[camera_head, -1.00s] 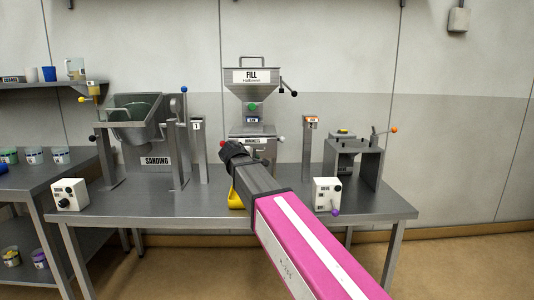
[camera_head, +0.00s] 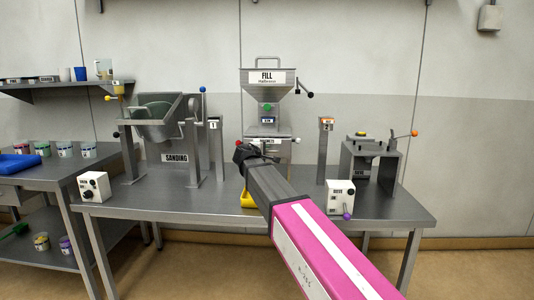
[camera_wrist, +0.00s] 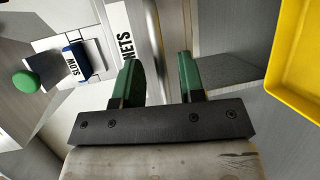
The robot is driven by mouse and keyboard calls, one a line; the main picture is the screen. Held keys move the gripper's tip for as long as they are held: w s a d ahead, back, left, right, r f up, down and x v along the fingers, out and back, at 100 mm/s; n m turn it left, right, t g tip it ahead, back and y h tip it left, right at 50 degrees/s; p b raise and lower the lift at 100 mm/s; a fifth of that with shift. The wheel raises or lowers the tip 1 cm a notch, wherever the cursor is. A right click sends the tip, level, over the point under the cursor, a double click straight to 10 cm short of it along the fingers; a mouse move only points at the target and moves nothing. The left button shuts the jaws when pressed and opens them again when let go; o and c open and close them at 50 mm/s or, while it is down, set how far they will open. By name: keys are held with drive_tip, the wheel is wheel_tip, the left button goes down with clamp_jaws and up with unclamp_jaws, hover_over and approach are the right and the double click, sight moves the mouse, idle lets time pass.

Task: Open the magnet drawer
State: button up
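The magnet drawer (camera_head: 268,142) is the white-labelled front under the FILL hopper (camera_head: 266,82), on the grey bench. In the wrist view its label (camera_wrist: 122,30) reads "…NETS", turned sideways, at the left of the fingers. My gripper (camera_head: 243,152) is just in front of the drawer; the head view hides its fingers behind my wrist. In the wrist view my gripper (camera_wrist: 157,62) has two green fingers apart, with a gap between them. A grey metal edge runs through that gap; I cannot tell whether it is the handle or whether the fingers touch it.
A yellow container (camera_wrist: 295,50) is at the right in the wrist view, and it shows below my wrist in the head view (camera_head: 248,200). The SANDING machine (camera_head: 165,125) stands left. Post 2 (camera_head: 324,150) and a control box (camera_head: 340,198) stand right.

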drive_tip(key=shift+x, duration=1.3)
clamp_jaws()
drive_tip(key=shift+s, duration=0.1)
